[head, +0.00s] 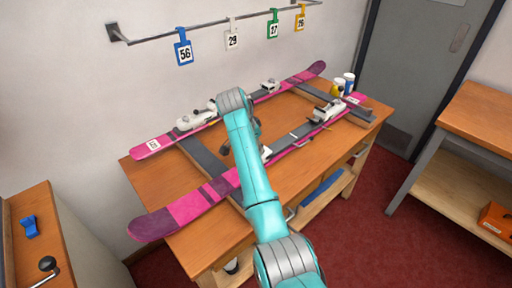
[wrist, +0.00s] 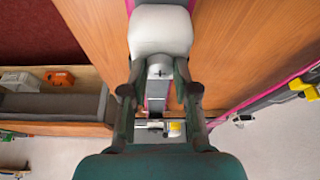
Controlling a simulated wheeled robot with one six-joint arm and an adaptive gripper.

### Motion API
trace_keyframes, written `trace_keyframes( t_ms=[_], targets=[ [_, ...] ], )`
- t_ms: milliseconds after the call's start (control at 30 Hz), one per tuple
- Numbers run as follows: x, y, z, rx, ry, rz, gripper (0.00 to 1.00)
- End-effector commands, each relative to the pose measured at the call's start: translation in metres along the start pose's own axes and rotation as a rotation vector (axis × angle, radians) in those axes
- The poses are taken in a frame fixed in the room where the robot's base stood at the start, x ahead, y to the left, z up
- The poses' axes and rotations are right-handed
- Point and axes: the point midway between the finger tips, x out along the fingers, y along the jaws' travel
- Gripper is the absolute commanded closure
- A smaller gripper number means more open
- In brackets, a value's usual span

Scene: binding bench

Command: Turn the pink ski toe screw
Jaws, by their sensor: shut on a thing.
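The pink ski (head: 185,208) lies along the near side of the bench, mostly in view, with the teal arm crossing over it. Its white toe piece (head: 266,154) shows just right of my arm. In the wrist view the white toe piece (wrist: 160,30) is straight ahead, and the grey toe screw (wrist: 160,69) sits at its near end. My gripper (wrist: 159,82) has one dark finger on each side of the screw and is shut on it. The fingertip contact is partly hidden. In the head view my arm hides most of the gripper.
A second pink ski (head: 153,146) with white bindings lies behind, parallel. Grey supports (head: 203,158) carry both skis on the wooden bench (head: 140,178). Small containers (head: 348,80) stand at the far right end. Number tags hang from a wall rail (head: 215,27) above. A shelf unit (head: 455,165) stands right.

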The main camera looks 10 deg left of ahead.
Motion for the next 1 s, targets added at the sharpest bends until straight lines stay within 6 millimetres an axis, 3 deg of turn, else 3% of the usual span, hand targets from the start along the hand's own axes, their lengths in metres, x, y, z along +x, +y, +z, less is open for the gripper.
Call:
trace_keyframes(
  t_ms=[767, 800, 867, 1000],
  targets=[
    [0.0004, -0.0009, 0.0005, 0.088, -0.001, 0.037, 1.00],
    [0.0004, -0.0009, 0.0005, 0.088, -0.001, 0.037, 0.61],
    [0.0004, -0.0009, 0.0004, 0.088, -0.001, 0.037, 0.46],
    [0.0003, -0.0008, 0.0003, 0.088, -0.001, 0.036, 0.46]
  ],
)
